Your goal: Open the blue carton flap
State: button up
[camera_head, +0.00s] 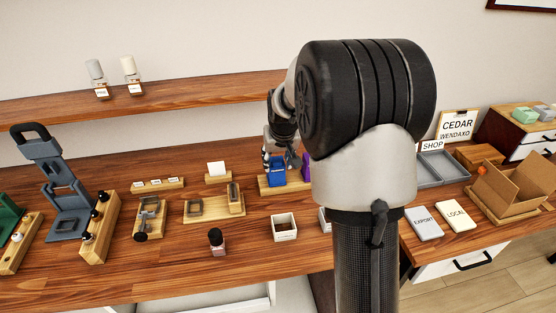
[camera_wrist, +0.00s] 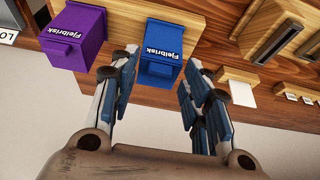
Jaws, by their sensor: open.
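The blue carton (camera_head: 278,171) stands on a wooden stand behind the middle of the bench, with my arm close by. In the wrist view the blue carton (camera_wrist: 161,55) shows its printed name upside down, and a small tab at its lower end lies between the fingers. My gripper (camera_wrist: 162,72) is open, with one finger on each side of the carton's near end. I cannot tell whether a finger touches it. The flap looks shut in the wrist view. In the head view my gripper (camera_head: 283,158) is partly hidden by my arm.
A purple carton (camera_wrist: 75,36) stands beside the blue one, on the left in the wrist view. A wooden block with a dark slot (camera_wrist: 282,38) is on the other side. An open cardboard box (camera_head: 508,188) and grey tray (camera_head: 441,167) are at the right.

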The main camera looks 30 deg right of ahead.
aim_at(276, 160)
jog(key=shift+c, duration=0.3)
grip_shut()
jog(key=shift+r, duration=0.1)
jog(key=r+p, duration=0.1)
jog(key=p, duration=0.2)
jog(key=shift+w+g+p, duration=0.15)
jog(key=shift+g+p, duration=0.2)
jog(key=shift+g, duration=0.05)
jog(key=g+p, duration=0.1)
jog(key=p, duration=0.2)
jog(key=w+r+g+p, duration=0.1)
jog(key=p, duration=0.3)
jog(key=shift+d+y+p, duration=0.15)
jog(key=shift+y+p, duration=0.15)
jog(key=shift+y, duration=0.1)
jog(key=g+p, duration=0.1)
jog(key=p, duration=0.1)
jog(key=w+g+p, duration=0.1)
jog(key=p, duration=0.1)
jog(key=shift+d+r+y+p, duration=0.15)
jog(key=shift+y+p, duration=0.15)
jog(key=shift+p, duration=0.1)
jog(key=shift+w+d+g+p, duration=0.1)
jog(key=shift+w+g+p, duration=0.15)
jog(key=shift+g+p, duration=0.65)
jog(key=shift+w+g+y+p, duration=0.25)
jog(key=shift+g+y+p, duration=0.05)
jog(key=shift+p, duration=0.2)
